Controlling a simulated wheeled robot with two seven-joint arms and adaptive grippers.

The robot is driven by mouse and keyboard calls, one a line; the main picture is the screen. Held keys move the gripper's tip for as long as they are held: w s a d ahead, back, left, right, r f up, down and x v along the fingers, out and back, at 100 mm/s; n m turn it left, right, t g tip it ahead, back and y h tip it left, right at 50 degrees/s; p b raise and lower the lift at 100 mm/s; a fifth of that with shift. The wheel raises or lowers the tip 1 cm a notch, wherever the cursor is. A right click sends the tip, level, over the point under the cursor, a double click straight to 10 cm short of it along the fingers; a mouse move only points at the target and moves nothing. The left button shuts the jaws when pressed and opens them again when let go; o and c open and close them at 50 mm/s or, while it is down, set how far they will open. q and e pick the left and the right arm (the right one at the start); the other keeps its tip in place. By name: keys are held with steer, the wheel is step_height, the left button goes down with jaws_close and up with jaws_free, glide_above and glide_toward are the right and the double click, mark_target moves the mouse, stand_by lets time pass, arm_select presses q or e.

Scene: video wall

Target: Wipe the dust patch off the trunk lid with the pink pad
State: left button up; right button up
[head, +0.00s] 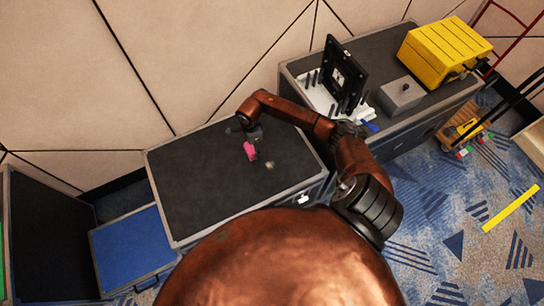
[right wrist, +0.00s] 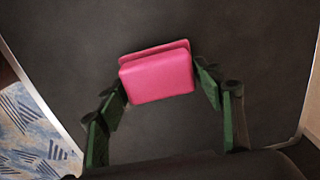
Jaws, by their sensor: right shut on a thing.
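The pink pad (head: 250,151) is over the dark trunk lid (head: 195,190), near the lid's middle, in the head view. My right gripper (head: 251,142) is shut on the pad. In the right wrist view the pink pad (right wrist: 158,75) sits between the green-lined fingers of the right gripper (right wrist: 160,92), with the dark lid behind it. I cannot tell whether the pad touches the lid. My left gripper is not in view.
A second dark case at the right bears a black upright frame (head: 345,76), a grey box (head: 400,95) and a yellow toolbox (head: 444,48). A blue case (head: 133,247) lies left of the trunk. A panelled wall (head: 200,60) stands behind. The rest of the trunk lid is clear.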

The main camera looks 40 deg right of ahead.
steer(key=shift+w+r+p, duration=0.2)
steer(key=shift+r+p, duration=0.25)
steer(key=shift+r, duration=0.45)
steer(key=shift+s+r+p, duration=0.1)
steer(key=shift+r+p, duration=0.7)
steer(key=shift+r, duration=0.65)
